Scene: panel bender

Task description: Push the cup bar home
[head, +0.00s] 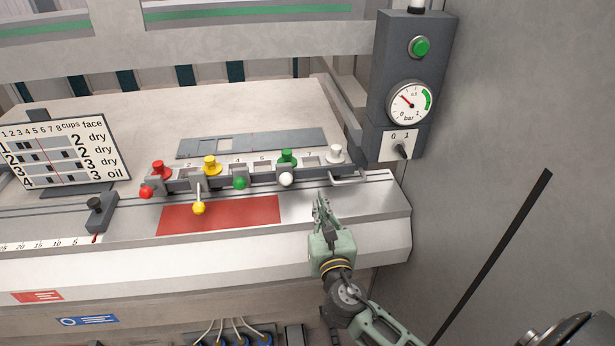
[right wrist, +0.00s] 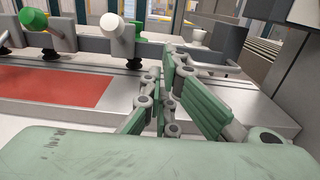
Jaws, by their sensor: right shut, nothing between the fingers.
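The grey cup bar (head: 262,175) lies along the back of the machine's metal bed. Red, yellow, green and white cups stand along it, and coloured ball levers show on its front. The yellow ball lever (head: 199,208) sticks out forward over the red plate. A pale handle (head: 350,179) is at the bar's right end. My right gripper (head: 319,203) is shut and empty, just in front of the bar's right part, left of the handle. In the right wrist view, the bar (right wrist: 88,45) shows behind the fingers (right wrist: 168,75); contact cannot be told. My left gripper is out of view.
A red plate (head: 220,216) lies on the bed in front of the bar. A flat grey sheet (head: 285,143) lies behind it. A control post (head: 408,60) with a gauge (head: 411,103) stands at right. A stop block (head: 101,213) and a cups chart (head: 52,152) are at left.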

